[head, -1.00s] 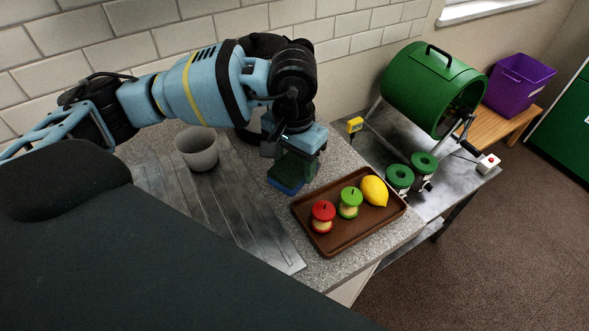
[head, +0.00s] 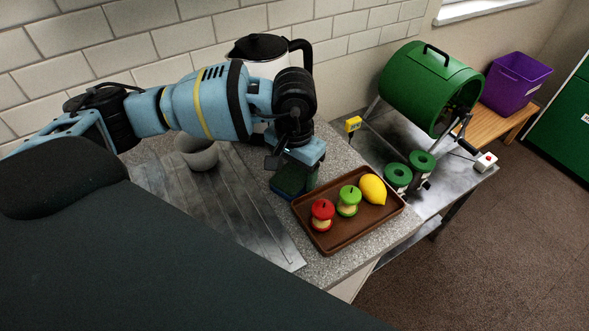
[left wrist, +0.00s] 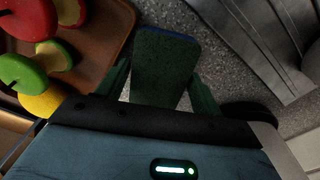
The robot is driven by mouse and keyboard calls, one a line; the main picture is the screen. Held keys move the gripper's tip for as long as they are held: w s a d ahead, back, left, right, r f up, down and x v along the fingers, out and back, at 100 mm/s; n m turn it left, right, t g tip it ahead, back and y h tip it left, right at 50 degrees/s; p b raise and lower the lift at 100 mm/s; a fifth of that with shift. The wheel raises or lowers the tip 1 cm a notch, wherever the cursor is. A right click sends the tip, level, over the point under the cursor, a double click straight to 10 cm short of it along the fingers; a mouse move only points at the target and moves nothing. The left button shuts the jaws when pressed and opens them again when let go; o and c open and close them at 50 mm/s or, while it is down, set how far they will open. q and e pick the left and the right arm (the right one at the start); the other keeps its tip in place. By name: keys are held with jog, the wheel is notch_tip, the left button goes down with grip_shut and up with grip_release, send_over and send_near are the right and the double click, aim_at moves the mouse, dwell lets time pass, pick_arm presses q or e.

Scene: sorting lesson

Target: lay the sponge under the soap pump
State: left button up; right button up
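The sponge (head: 284,191), dark green on top with a blue underside, lies on the grey speckled counter beside the brown tray. It also shows in the left wrist view (left wrist: 164,62). My left gripper (head: 294,180) is low over the sponge, pointing down. In the left wrist view its two green fingers (left wrist: 160,88) stand on either side of the sponge, with slivers of counter showing between, so it looks open. I see no soap pump in either view; my arm covers part of the counter's back. My right gripper is out of view.
A brown tray (head: 330,241) holds a red apple (head: 322,212), a green apple (head: 349,199) and a lemon (head: 373,188), close to the gripper. A grey cup (head: 199,154) stands on the ribbed metal drainboard (head: 215,205). A kettle (head: 258,48) stands behind my arm. A green drum (head: 425,85) is at right.

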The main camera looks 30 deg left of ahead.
aim_at(295, 174)
pick_arm(q)
jog(key=shift+r, duration=0.1)
notch_tip(295, 174, up, 12)
dwell(0.5)
